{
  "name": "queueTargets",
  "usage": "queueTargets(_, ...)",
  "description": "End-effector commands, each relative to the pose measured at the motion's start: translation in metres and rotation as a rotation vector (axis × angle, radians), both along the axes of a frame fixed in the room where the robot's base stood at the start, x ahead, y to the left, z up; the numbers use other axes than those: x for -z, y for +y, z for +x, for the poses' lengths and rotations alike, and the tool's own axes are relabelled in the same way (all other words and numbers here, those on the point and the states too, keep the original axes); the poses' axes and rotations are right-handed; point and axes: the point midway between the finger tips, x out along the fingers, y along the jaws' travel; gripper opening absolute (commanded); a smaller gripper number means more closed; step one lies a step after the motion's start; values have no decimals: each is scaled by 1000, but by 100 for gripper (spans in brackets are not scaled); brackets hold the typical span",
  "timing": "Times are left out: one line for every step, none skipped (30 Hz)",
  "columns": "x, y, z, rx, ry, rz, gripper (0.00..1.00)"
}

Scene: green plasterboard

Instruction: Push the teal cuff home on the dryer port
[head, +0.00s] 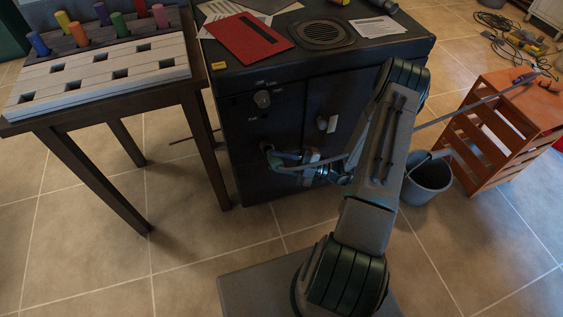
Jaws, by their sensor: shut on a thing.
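The dryer is the dark cabinet (268,180) in the middle of the head view. Its port (267,147) shows as a small round fitting low on the front face, under the knob. My gripper (301,159) is low in front of that face, reaching in from the right. It is shut on the teal cuff (287,155), which is small and partly covered by the fingers. The cuff lies level with the port, close to its right side. I cannot tell from here whether the cuff touches the port or how far it is on.
A table (106,99) with a slotted board and coloured pegs stands left. A red folder (250,38) and papers lie on the cabinet top. A grey bucket (428,178) and an orange slatted crate (510,125) stand right. Cables and tools lie at the back right. The front-left floor is clear.

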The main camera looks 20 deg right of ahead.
Motion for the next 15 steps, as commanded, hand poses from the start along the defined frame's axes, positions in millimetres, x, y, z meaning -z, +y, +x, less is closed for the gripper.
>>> queueTargets(1,0,1,0,0,0,0)
queueTargets(1,0,2,-1,0,0,0)
queueTargets(2,0,3,0,0,0,0)
queueTargets(2,0,4,0,0,0,0)
queueTargets(3,0,4,0,1,0,0)
queueTargets(3,0,6,0,1,0,0)
queueTargets(4,0,6,0,1,0,0)
queueTargets(4,0,7,0,1,0,0)
queueTargets(5,0,8,0,1,0,0)
queueTargets(5,0,9,0,0,0,0)
queueTargets(5,0,10,0,0,0,0)
queueTargets(6,0,11,0,0,0,0)
queueTargets(6,0,12,0,0,0,0)
queueTargets(7,0,13,0,0,0,0)
queueTargets(7,0,14,0,0,0,0)
